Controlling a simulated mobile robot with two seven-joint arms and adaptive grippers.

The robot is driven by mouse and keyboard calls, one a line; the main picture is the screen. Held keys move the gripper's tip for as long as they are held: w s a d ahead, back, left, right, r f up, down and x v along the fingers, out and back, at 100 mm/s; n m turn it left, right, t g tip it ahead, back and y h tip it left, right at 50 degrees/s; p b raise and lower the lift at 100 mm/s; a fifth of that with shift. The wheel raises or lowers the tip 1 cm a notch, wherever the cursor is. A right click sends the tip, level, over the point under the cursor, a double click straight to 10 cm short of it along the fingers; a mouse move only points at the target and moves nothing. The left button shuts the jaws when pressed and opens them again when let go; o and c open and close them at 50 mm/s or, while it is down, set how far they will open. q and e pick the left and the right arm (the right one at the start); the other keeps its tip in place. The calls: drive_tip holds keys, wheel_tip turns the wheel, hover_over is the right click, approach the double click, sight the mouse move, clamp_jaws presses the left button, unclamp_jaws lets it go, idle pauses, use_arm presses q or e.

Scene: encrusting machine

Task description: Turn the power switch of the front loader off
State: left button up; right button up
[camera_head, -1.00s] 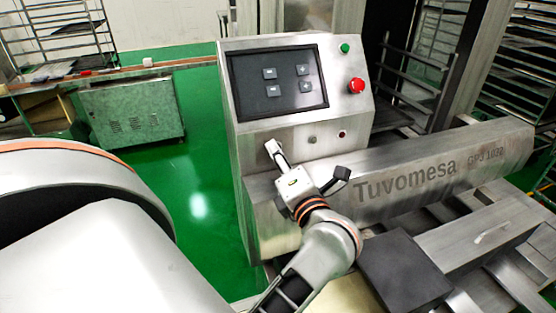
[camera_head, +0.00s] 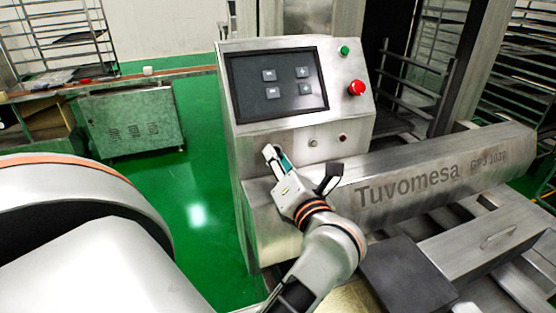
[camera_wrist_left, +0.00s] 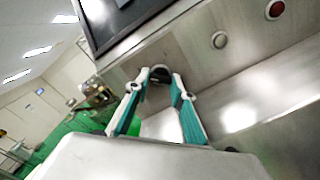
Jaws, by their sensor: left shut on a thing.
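The front loader (camera_head: 300,140) is a steel cabinet with a sloped control panel. A dark round knob (camera_wrist_left: 160,74), which looks like the power switch, sits on its lower front face in the left wrist view. My left gripper (camera_head: 275,153) is at the lower left of that face, and its teal-padded fingers also show in the left wrist view (camera_wrist_left: 160,82). The fingers are shut on the knob, one on each side. In the head view the gripper hides the knob. The knob's exact setting cannot be read. My right gripper is not in view.
Above the knob is a dark screen (camera_head: 278,84), with a green button (camera_head: 344,49) and a red emergency button (camera_head: 356,88) to its right. A steel beam marked Tuvomesa (camera_head: 430,178) runs to the right. Green floor (camera_head: 198,190) is open to the left.

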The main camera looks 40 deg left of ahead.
use_arm(q)
drive_tip(key=o, duration=1.1)
